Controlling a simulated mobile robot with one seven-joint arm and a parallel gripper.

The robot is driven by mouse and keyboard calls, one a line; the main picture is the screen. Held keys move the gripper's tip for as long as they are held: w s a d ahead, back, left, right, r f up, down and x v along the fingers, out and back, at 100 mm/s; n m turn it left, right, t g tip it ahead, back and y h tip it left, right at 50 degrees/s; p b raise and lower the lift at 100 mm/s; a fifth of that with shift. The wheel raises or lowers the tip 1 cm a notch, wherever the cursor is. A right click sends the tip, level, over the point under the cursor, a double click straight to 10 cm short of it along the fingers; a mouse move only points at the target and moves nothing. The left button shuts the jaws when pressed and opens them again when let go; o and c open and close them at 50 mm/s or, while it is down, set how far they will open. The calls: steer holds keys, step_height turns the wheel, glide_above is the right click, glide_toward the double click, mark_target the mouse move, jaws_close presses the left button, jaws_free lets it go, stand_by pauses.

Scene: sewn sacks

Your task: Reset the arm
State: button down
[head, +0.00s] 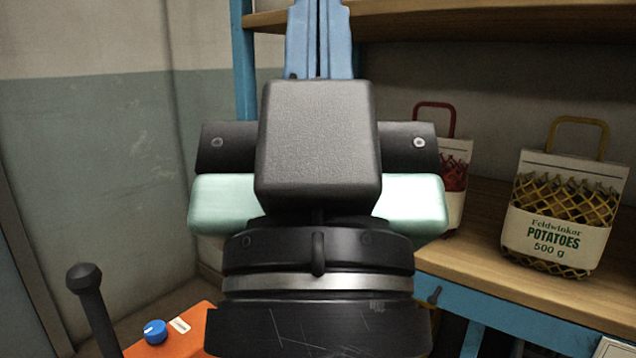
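My gripper (319,35) is seen from behind in the head view, pointing up and away, in the middle of the picture. Its two blue fingers are side by side with only thin dark lines between them, so it looks shut. No object shows between them, but the fingertips run out of the top edge. The dark wrist and the pale green crosspiece are parts of my arm and hide much of the middle.
A blue-framed wooden shelf (478,262) stands at the right. On it stand a potato sack (556,226) with a yellow handle and a partly hidden sack (456,172) with a red handle. An orange box (196,322) with a blue knob is low left. The wall side at left is open.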

step_height(320, 180, up, 25)
steer(key=p, duration=2.2)
steer(key=shift+p, duration=0.3)
